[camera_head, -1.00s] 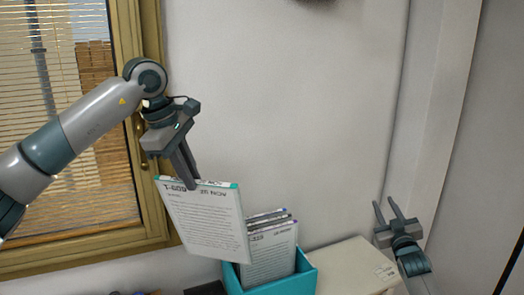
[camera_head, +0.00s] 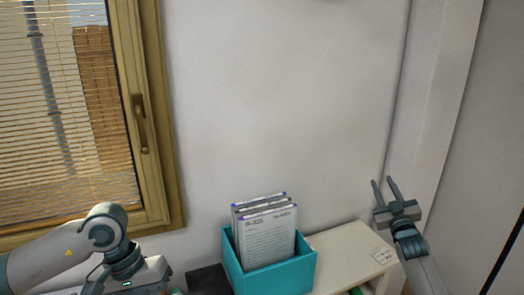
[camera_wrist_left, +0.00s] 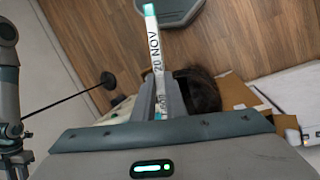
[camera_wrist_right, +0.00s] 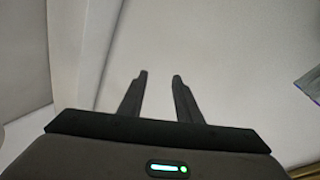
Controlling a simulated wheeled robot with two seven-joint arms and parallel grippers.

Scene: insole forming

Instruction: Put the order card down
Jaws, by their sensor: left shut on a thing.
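The order card (camera_wrist_left: 152,45) shows edge-on in the left wrist view as a thin white strip with a teal end and "20 NOV" print. My left gripper (camera_wrist_left: 160,98) is shut on it. In the head view this gripper is low at the left, below the window, and its fingers and nearly all of the card are out of sight. My right gripper (camera_head: 384,182) is open and empty at the right, near the wall; its two fingers stand apart in the right wrist view (camera_wrist_right: 160,76).
A teal box (camera_head: 270,279) holds several upright cards (camera_head: 266,240). A cream cabinet top (camera_head: 345,252) lies to its right and a black object (camera_head: 208,279) to its left. The left wrist view shows wood floor (camera_wrist_left: 265,30), a cardboard box (camera_wrist_left: 237,92) and a dark rounded thing (camera_wrist_left: 200,90).

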